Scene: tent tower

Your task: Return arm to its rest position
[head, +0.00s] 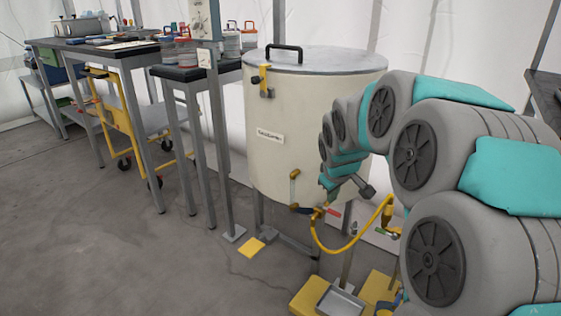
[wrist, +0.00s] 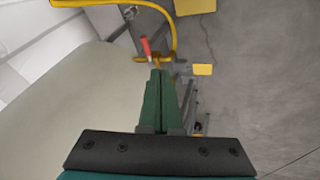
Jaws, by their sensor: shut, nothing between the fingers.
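My arm reaches in from the right in the head view, its far end close in front of the large cream tank (head: 285,125). In the wrist view my gripper (wrist: 161,72) has its two green fingers together, with nothing between them. Ahead of the fingertips are a red lever (wrist: 145,46) and a brass-coloured pipe fitting; I cannot tell whether they touch. The red lever also shows low on the tank in the head view (head: 334,212). The fingertips are hard to make out in the head view. The tank wall fills the left of the wrist view (wrist: 55,100).
A yellow hose (head: 350,246) loops below my arm, near a metal tray (head: 341,302) and yellow floor plates. Tables with cans (head: 232,44) and a yellow cart (head: 105,115) stand left. A dark table edge (head: 546,92) is at the right. The left floor is clear.

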